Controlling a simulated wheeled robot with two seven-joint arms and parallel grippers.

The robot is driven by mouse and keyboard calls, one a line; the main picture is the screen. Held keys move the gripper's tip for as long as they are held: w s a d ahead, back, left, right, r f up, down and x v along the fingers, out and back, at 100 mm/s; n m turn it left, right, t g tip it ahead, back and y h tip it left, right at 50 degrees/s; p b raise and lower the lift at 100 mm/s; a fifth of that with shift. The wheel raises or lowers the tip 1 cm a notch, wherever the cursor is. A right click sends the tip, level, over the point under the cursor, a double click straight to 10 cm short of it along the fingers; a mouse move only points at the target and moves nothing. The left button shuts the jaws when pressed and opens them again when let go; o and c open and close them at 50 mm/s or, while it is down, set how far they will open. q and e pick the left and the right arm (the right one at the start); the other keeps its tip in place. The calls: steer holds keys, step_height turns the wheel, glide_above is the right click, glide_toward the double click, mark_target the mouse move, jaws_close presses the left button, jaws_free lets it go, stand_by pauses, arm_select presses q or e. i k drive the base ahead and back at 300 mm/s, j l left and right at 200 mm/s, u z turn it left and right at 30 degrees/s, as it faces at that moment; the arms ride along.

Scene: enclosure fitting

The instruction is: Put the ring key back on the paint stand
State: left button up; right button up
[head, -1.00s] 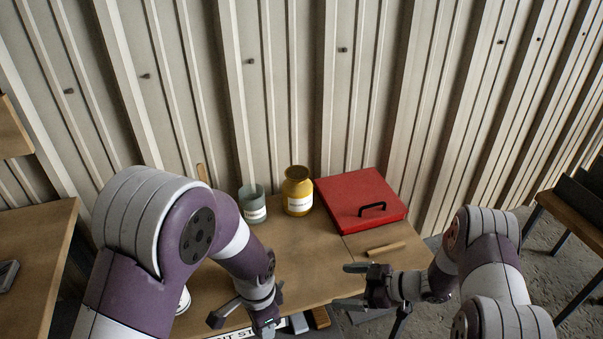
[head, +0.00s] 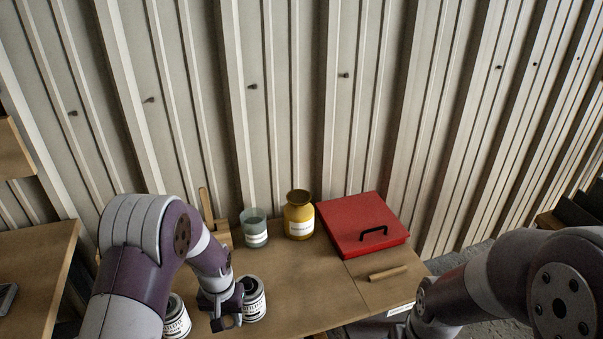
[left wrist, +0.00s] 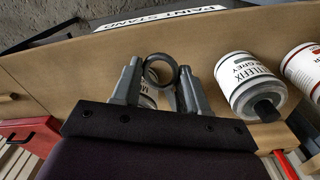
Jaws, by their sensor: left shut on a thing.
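My left gripper (head: 226,318) is low over the front left of the paint stand (head: 310,290), close beside a white-labelled can (head: 252,298). In the left wrist view my left gripper (left wrist: 160,88) is shut on the ring key (left wrist: 174,72), a dark ring between its fingertips. Part of another can shows behind the ring. The stand's front edge carries a white "PAINT STAND" label (left wrist: 160,18). Any shaft of the key is hidden, and I cannot tell whether the key touches the stand. My right gripper is out of view; only its arm shows at the right.
A second can (head: 177,318) stands left of my left gripper. Behind are a grey-green cup (head: 254,228), a yellow jar (head: 298,215) and a red case (head: 360,222) with a black handle. A wooden stick (head: 388,273) lies in front of the case. The stand's middle is clear.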

mark_target(405, 278)
steer(key=l+z, duration=0.2)
steer(key=l, duration=0.2)
steer(key=i+l+z, duration=0.2)
steer(key=l, duration=0.2)
steer(key=i+l+z, duration=0.2)
steer(key=l, duration=0.2)
steer(key=k, duration=0.1)
